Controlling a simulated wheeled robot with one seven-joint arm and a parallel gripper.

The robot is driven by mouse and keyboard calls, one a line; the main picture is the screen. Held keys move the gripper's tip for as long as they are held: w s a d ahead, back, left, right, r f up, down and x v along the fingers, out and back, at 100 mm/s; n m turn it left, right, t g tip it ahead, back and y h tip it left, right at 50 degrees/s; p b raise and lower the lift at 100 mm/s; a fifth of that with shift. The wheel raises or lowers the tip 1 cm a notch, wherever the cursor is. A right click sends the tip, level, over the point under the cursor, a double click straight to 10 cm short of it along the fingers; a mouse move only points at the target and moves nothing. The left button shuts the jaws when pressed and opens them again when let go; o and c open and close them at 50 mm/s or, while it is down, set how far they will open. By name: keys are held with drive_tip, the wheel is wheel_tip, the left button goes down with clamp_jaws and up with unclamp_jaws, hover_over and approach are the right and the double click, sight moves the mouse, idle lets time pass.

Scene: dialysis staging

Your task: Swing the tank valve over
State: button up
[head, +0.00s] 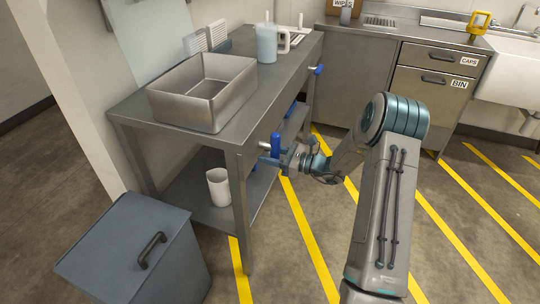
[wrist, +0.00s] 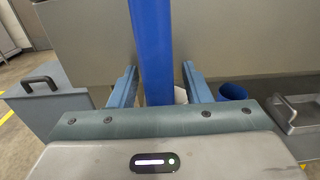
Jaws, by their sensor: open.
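A blue valve handle (head: 275,146) stands upright at the front edge of the steel bench, on a short metal stub. My gripper (head: 272,160) is right at it, reaching in from the right. In the wrist view the blue handle (wrist: 151,45) runs down between the two open fingers of my gripper (wrist: 159,75), with a gap visible on each side. It sits nearer the left finger. The handle's lower end is hidden behind the gripper body. A second blue-handled valve (head: 319,69) is at the bench's far end. An open steel tank (head: 203,90) sits on the bench.
A grey lidded bin (head: 135,250) stands at the front left. A white cup (head: 218,187) is on the bench's lower shelf (head: 225,215). A pitcher (head: 267,43) stands farther back on the bench. Striped floor (head: 465,225) to the right is clear.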

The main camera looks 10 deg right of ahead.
clamp_jaws()
